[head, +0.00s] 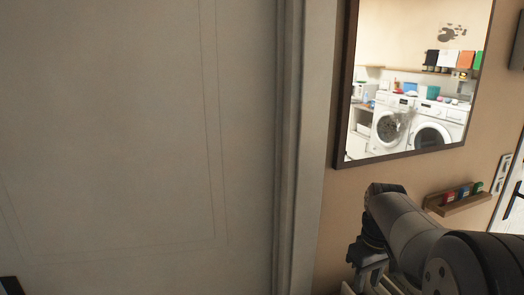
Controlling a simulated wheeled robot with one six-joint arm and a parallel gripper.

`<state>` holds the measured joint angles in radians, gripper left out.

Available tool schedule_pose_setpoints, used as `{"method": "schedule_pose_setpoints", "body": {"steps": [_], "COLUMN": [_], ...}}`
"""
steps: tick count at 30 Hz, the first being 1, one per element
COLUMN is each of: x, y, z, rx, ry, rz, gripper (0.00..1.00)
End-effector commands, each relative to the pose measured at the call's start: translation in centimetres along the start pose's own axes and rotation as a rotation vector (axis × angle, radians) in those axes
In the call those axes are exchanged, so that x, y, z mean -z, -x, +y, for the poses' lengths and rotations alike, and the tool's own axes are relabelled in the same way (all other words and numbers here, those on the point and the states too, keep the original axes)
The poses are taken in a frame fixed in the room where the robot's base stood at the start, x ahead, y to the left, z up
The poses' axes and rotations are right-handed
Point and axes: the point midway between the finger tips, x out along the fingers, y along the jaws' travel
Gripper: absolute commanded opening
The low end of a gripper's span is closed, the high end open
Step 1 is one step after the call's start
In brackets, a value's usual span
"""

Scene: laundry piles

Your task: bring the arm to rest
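My arm (405,228) shows at the lower right of the head view, grey and black, bent so that its far end points down. My gripper is at or below the bottom edge of the picture. Only some grey parts near the arm's lower end show there, and the fingertips cannot be made out. I see nothing held.
A pale panelled door (120,130) fills the left, close by, with its frame (305,150) beside it. A dark-framed mirror (415,75) on the tan wall shows washing machines and shelves. A small wooden shelf (460,203) with coloured items is behind my arm.

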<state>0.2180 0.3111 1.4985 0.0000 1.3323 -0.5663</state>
Motion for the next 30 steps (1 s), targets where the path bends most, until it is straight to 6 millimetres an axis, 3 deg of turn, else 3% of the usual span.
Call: {"method": "schedule_pose_setpoints", "body": {"steps": [12,15,27,30], "x": [0.1,0.1,0.1,-0.1], "y": [-3.9,-0.9,7.2,4.4], "z": [0.1,0.1,0.0,0.0], "rx": [-0.001,-0.004,-0.003,0.003], "ry": [0.0,0.0,0.0,0.0], "rz": [0.002,0.006,0.004,-0.005], "gripper": [0.33,0.33,0.33,0.33]}}
